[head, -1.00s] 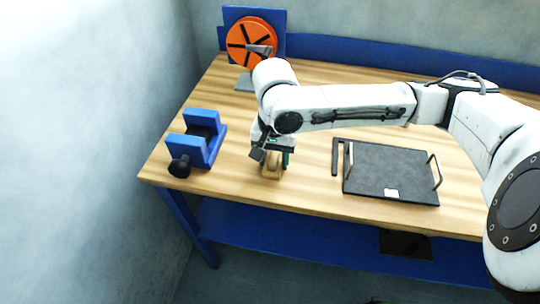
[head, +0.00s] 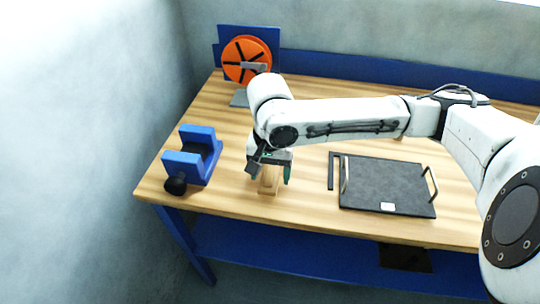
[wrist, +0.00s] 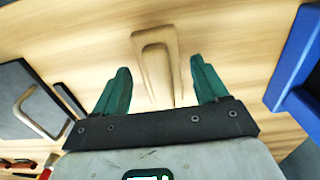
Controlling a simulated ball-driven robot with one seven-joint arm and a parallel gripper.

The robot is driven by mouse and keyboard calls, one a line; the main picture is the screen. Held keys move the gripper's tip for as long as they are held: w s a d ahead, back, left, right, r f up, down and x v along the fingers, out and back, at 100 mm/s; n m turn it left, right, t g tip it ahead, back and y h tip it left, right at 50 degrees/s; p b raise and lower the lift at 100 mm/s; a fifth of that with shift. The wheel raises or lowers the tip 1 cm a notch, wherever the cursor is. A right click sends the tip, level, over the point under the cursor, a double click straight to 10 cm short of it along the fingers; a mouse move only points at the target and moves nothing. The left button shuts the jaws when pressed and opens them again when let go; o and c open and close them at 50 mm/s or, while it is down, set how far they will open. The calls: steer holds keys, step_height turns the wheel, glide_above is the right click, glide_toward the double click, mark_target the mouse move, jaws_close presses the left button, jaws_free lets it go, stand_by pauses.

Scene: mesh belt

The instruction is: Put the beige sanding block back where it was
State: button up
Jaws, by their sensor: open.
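The beige sanding block (head: 269,180) stands on the wooden bench top near its front edge, between the blue vise and the black tray. It also shows in the wrist view (wrist: 157,52), with a raised handle-like piece on it. My gripper (head: 272,172) is over the block with its green fingers apart. In the wrist view the open fingers (wrist: 158,78) are on either side of the block, with a gap to each. Nothing is held.
A blue vise (head: 203,140) with a black knob stands at left. A black tray (head: 388,182) with metal handles lies at right, a dark bar (head: 331,171) along its left side. An orange disc (head: 246,60) stands at the back left. Bench between vise and block is clear.

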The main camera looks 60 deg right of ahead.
mark_target(269, 171)
step_height(269, 171, up, 12)
steer(key=shift+f+p, duration=0.25)
steer(key=shift+p, duration=0.15)
steer(key=shift+a, duration=0.1)
